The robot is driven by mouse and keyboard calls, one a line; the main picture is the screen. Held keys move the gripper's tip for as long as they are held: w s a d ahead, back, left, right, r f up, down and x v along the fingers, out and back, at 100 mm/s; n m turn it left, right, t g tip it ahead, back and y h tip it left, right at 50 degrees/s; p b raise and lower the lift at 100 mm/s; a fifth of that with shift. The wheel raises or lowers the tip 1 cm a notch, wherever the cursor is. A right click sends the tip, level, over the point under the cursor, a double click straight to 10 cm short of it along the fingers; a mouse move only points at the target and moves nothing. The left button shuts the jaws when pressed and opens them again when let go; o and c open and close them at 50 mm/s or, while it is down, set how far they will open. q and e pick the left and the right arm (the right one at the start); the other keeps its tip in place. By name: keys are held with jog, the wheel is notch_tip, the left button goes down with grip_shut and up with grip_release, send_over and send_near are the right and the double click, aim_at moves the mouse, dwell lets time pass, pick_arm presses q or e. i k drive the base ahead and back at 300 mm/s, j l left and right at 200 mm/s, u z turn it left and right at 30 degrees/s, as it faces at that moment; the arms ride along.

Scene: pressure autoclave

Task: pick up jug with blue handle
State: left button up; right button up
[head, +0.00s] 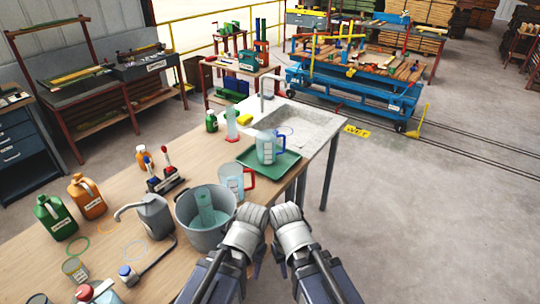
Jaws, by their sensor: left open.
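The clear jug with a blue handle (266,148) stands upright on the green tray (290,172), its handle on the right. A second clear jug with a red handle (232,180) stands on the bench in front of the tray, to the left. My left gripper (252,218) is open, at the bench's right edge beside the grey bucket, nearer to me than both jugs. It touches neither jug. My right gripper (287,218) is just right of it, past the bench edge. Its fingers are hidden, so its opening cannot be told.
A grey bucket (208,232) with a teal vessel inside stands left of my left gripper. A grey oil can (153,215), green and orange canisters and several small items fill the left of the wooden bench (115,195). A sink (300,122) lies behind the tray.

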aim_at(271, 147)
jog(key=i+l, duration=0.1)
jog(key=l, duration=0.25)
jog(key=i+l, duration=0.15)
jog(key=l, duration=0.2)
jog(key=i+l, duration=0.1)
jog(key=l, duration=0.25)
jog(key=i+l, duration=0.15)
jog(key=l, duration=0.2)
jog(key=l+u, duration=0.1)
jog(key=u, duration=0.2)
jog(key=l+u, duration=0.15)
jog(key=u, duration=0.15)
jog(key=i+u, duration=0.15)
jog(key=u, duration=0.9)
jog(key=i+l, duration=0.1)
jog(key=l, duration=0.15)
jog(key=i+l, duration=0.15)
jog(key=l, duration=0.15)
